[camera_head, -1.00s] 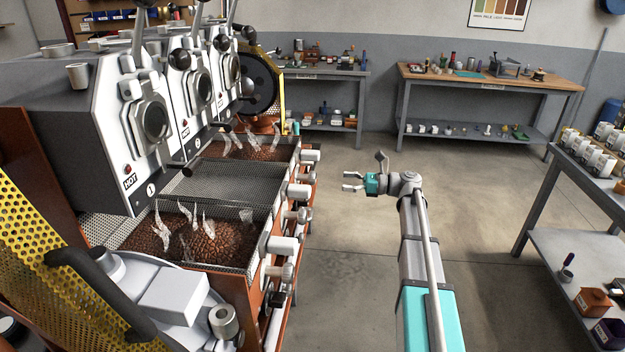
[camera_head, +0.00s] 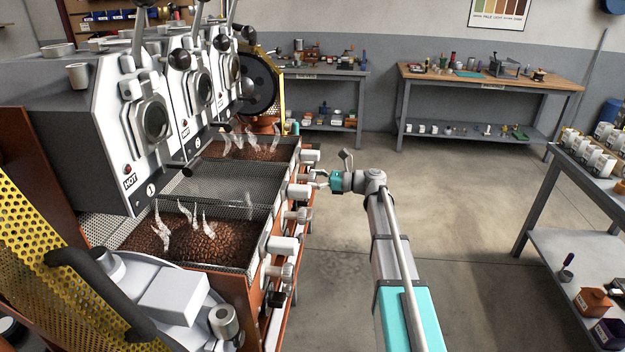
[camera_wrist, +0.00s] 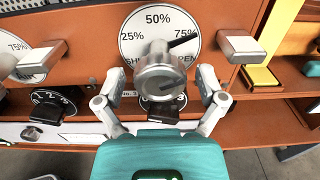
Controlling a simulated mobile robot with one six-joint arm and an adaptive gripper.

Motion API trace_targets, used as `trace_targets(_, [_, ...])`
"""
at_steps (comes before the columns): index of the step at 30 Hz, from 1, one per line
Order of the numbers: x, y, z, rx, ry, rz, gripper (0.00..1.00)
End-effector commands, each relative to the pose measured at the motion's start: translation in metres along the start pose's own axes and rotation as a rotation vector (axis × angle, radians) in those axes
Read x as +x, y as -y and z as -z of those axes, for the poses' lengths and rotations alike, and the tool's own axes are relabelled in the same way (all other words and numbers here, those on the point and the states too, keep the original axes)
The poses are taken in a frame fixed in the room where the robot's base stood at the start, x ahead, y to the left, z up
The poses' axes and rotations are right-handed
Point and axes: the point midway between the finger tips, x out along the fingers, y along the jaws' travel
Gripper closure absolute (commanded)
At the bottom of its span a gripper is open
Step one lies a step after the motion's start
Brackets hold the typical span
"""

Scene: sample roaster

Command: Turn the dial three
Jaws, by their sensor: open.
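In the wrist view, a silver round knob (camera_wrist: 160,68) sits on a white dial face (camera_wrist: 158,28) marked 25%, 50% and 75%. Its dark pointer angles up right, towards 75%. A label reading "No. 3" shows partly below it, beside a smaller black dial (camera_wrist: 163,104) that the knob and my gripper partly hide. My gripper (camera_wrist: 160,82) is open, one finger at each side below the silver knob, and holds nothing. I cannot tell whether the fingers touch the knob. In the head view, my gripper (camera_head: 318,180) is close to the roaster's front row of knobs.
Grey handles stick out left (camera_wrist: 40,62) and right (camera_wrist: 240,45) of the dial. Another black knob (camera_wrist: 48,112) is at lower left. The roaster's bean trays (camera_head: 190,240) lie left of my arm. Open floor (camera_head: 450,210) is to the right.

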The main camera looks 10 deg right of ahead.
Motion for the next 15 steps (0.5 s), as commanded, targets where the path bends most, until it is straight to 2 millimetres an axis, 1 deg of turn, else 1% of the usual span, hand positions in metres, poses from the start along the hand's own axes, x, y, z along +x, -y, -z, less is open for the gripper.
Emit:
trace_targets(5, [0.0000, 0.0001, 0.0000, 0.000, 0.000, 0.000, 0.10])
trace_targets(8, [-0.0001, 0.0000, 0.0000, 0.000, 0.000, 0.000, 0.27])
trace_targets(9, [-0.0001, 0.0000, 0.0000, 0.000, 0.000, 0.000, 0.35])
trace_targets(11, [-0.0001, 0.0000, 0.0000, 0.000, 0.000, 0.000, 0.46])
trace_targets(15, [-0.0001, 0.0000, 0.0000, 0.000, 0.000, 0.000, 0.72])
